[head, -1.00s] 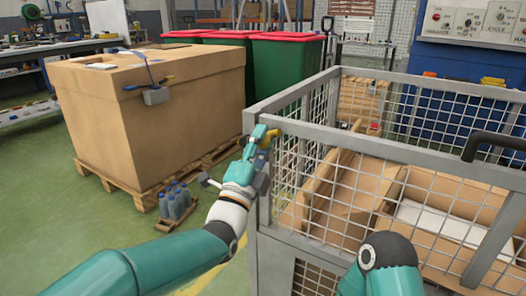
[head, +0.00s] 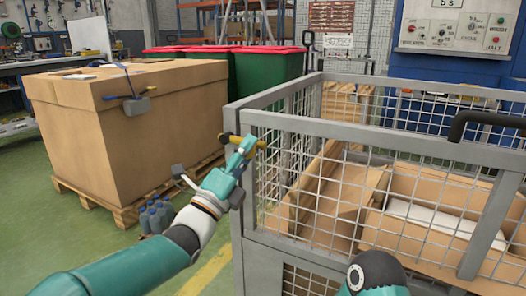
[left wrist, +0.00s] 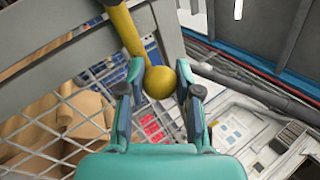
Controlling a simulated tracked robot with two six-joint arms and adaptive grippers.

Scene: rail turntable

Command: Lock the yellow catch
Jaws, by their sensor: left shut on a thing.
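The yellow catch (head: 262,145) is at the near left corner of the wire-mesh cage (head: 300,122), by its grey top rail. Another bit of yellow shows just left of my fingers. My left gripper (head: 249,143) reaches up to the catch from the lower left. In the left wrist view the catch is a yellow bar ending in a round knob (left wrist: 160,82). The knob sits between the two fingertips of the left gripper (left wrist: 162,90), which is shut on it. My right gripper is out of view; only a part of my right arm shows.
The cage holds cardboard pieces (head: 330,205). A large cardboard box (head: 150,130) on a wooden pallet (head: 125,212) stands to the left, with several bottles (head: 156,215) beside it. Green bins with red lids (head: 270,75) stand behind. A black handle (head: 490,122) juts over the cage at right.

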